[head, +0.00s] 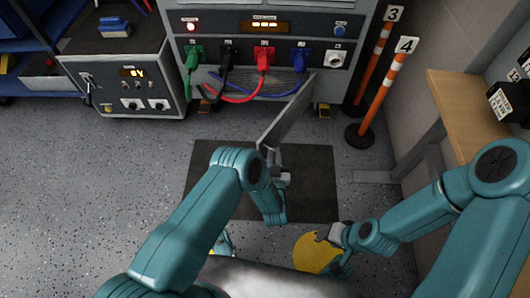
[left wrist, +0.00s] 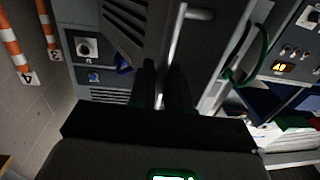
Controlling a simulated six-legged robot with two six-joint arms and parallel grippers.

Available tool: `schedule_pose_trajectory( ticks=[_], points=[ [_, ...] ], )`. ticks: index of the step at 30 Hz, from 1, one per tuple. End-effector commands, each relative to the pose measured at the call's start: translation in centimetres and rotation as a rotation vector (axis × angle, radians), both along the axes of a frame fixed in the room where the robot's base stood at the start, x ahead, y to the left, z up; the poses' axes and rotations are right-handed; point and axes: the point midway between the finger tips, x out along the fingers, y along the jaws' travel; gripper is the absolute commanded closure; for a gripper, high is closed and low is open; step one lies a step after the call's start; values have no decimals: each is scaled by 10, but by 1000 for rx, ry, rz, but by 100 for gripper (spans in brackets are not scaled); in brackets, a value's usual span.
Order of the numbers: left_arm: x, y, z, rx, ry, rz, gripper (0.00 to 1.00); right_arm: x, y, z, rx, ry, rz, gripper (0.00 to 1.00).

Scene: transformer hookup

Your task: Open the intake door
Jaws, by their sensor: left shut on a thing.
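The intake door (head: 287,112) is a thin grey panel, seen nearly edge-on in the head view. It stands swung out from the lower front of the grey cabinet (head: 345,50). My left gripper (head: 280,178) is at the door's near end. In the left wrist view, its dark fingers (left wrist: 165,88) are shut around a pale bar handle (left wrist: 177,45) on the grey panel. The fingers hide part of the handle. My right gripper (head: 335,236) is at the lower right, beside a yellow disc (head: 313,252) and away from the door. Its jaw opening is unclear.
Green (head: 194,55), black, red (head: 263,60) and blue plugs sit on the cabinet front, with cables hanging below. Orange-white posts (head: 383,92) stand to its right. A wooden bench (head: 455,100) is at right. A dark mat (head: 315,190) covers the floor; floor at left is clear.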

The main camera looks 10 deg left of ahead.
Motion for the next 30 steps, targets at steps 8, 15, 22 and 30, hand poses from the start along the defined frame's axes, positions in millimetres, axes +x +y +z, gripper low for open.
schedule_pose_trajectory(
  ticks=[8, 15, 22, 30],
  points=[
    [-1, -21, 2, -1, -5, -13, 100, 0, 0, 0, 0, 0, 0, 57],
    [-2, -25, 2, -1, -5, -13, 100, 0, 0, 0, 0, 0, 0, 57],
    [-2, -26, 2, -2, -6, -14, 100, 0, 0, 0, 0, 0, 0, 57],
    [-4, -26, 1, -1, -3, -11, 68, 0, 0, 0, 0, 0, 0, 57]
  ],
)
